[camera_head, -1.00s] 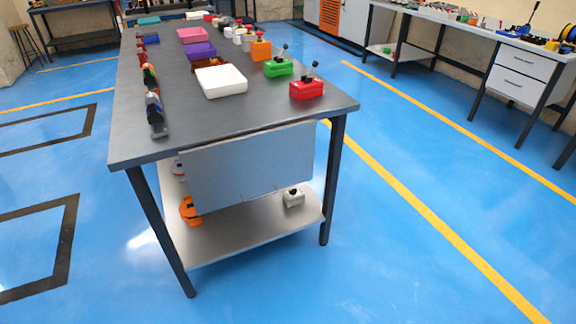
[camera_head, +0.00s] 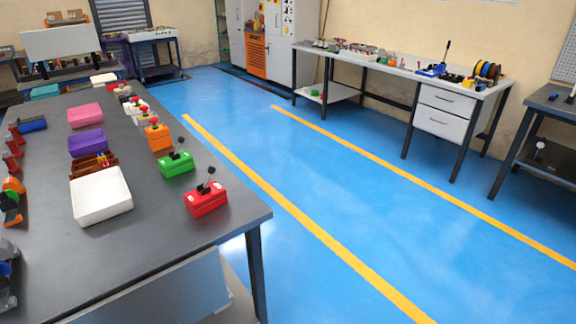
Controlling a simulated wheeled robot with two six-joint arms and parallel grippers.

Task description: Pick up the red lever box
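The red lever box (camera_head: 206,201) sits upright near the front right corner of the dark grey table (camera_head: 150,243) in the head view. A black lever with a round knob sticks up from its top. A green lever box (camera_head: 176,165) stands just behind it and a little to the left, apart from it. Neither of my grippers shows in the view.
A white tray (camera_head: 101,196) lies left of the red box. An orange box (camera_head: 158,138), a purple bin (camera_head: 88,143) and a pink bin (camera_head: 85,115) stand farther back. Blue floor (camera_head: 330,190) right of the table is clear, up to a wall bench (camera_head: 392,71).

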